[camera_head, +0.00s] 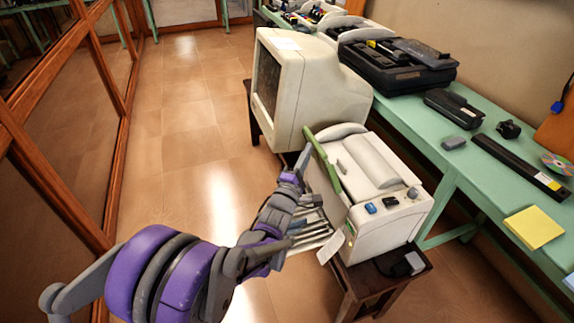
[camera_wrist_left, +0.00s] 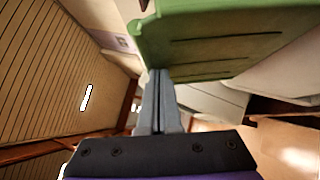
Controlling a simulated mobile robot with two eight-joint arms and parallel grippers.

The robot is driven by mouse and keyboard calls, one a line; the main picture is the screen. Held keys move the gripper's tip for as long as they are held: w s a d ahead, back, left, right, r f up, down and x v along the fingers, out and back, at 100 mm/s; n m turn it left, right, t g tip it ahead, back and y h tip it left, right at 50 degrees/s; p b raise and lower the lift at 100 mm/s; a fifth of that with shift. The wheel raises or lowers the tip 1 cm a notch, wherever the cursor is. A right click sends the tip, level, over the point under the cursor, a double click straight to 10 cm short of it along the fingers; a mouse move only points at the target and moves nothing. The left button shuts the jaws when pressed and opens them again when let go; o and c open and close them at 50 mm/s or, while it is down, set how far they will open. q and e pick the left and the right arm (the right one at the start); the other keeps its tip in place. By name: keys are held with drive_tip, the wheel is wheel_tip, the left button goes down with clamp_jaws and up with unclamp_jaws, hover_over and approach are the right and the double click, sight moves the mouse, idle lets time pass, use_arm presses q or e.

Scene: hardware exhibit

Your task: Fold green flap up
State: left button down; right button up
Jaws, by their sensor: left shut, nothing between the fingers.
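The green flap (camera_head: 322,161) is on the left side of a white office machine (camera_head: 375,180), seen in the head view as a narrow green strip slanting along that side. In the left wrist view the flap (camera_wrist_left: 215,40) shows as a broad green panel with dark slots. My left gripper (camera_head: 304,156) is at the flap's left side, with its fingers shut and empty. In the left wrist view the fingertips (camera_wrist_left: 157,72) are close to the flap's lower edge; I cannot tell whether they touch it. My right gripper is not in view.
An old monitor (camera_head: 310,85) stands just behind the machine. A green table (camera_head: 455,165) along the wall holds a black device (camera_head: 400,70) and yellow notes (camera_head: 534,228). The machine rests on a dark wooden stand (camera_head: 365,285). The tiled floor (camera_head: 190,120) on the left is clear.

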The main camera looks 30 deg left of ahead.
sight(317, 150)
use_arm(q)
drive_tip(key=shift+w+d+r+m+g+h+p, duration=0.3)
drive_tip(key=shift+w+d+r+m+g+p, duration=0.35)
drive_tip(key=shift+w+d+m+p, duration=0.2)
drive_tip(key=shift+w+d+r+m+g+p, duration=0.15)
drive_tip(key=shift+w+d+m+g+p, duration=0.2)
drive_tip(key=shift+w+p, duration=0.15)
